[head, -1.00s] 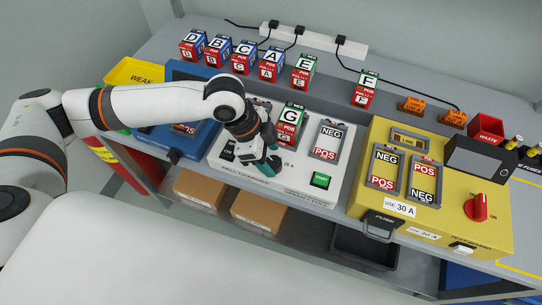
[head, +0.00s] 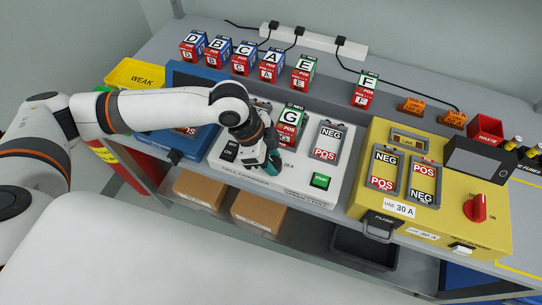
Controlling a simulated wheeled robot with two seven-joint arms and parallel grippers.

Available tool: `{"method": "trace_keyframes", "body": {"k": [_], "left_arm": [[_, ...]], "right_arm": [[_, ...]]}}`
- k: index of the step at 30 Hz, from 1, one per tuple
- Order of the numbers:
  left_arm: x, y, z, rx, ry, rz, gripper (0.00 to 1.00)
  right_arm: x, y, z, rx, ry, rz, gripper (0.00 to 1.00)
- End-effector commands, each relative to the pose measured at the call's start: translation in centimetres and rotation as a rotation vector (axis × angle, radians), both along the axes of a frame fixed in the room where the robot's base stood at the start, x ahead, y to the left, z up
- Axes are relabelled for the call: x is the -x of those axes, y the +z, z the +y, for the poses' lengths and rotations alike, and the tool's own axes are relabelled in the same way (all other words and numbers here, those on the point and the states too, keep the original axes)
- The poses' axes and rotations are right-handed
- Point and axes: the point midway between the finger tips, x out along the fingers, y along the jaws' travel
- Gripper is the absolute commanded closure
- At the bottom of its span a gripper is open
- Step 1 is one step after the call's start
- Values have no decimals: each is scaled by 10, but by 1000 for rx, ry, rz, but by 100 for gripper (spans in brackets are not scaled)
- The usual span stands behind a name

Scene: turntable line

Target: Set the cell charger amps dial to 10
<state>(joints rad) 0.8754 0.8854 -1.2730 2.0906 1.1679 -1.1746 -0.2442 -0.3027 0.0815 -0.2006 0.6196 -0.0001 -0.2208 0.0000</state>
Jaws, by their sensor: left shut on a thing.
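The cell charger (head: 290,182) is the white box in the middle of the bench, with its name on the front edge. My left gripper (head: 271,164) points down at its face, left of the green START button (head: 320,181). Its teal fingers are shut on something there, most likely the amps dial. The dial itself is hidden under the gripper, so its pointer cannot be read. A small amp marking shows just right of the fingers. The charger's black on/off switch (head: 229,151) is left of the gripper. My right gripper is not in view.
A cell marked G (head: 289,119) stands in a charger slot behind the gripper; the slot (head: 328,141) to its right is empty. A yellow box (head: 455,215) with a red knob (head: 476,207) is on the right. Several lettered cells line the back.

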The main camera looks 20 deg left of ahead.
Motion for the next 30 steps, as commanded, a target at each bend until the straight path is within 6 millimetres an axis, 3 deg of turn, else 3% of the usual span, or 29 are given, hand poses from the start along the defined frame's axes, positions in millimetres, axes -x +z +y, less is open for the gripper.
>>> {"method": "trace_keyframes", "body": {"k": [15,30], "left_arm": [[-2,3,0,1,-356,4,86],[-5,0,-1,2,-802,2,86]], "right_arm": [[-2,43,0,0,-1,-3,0],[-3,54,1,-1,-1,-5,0]]}}
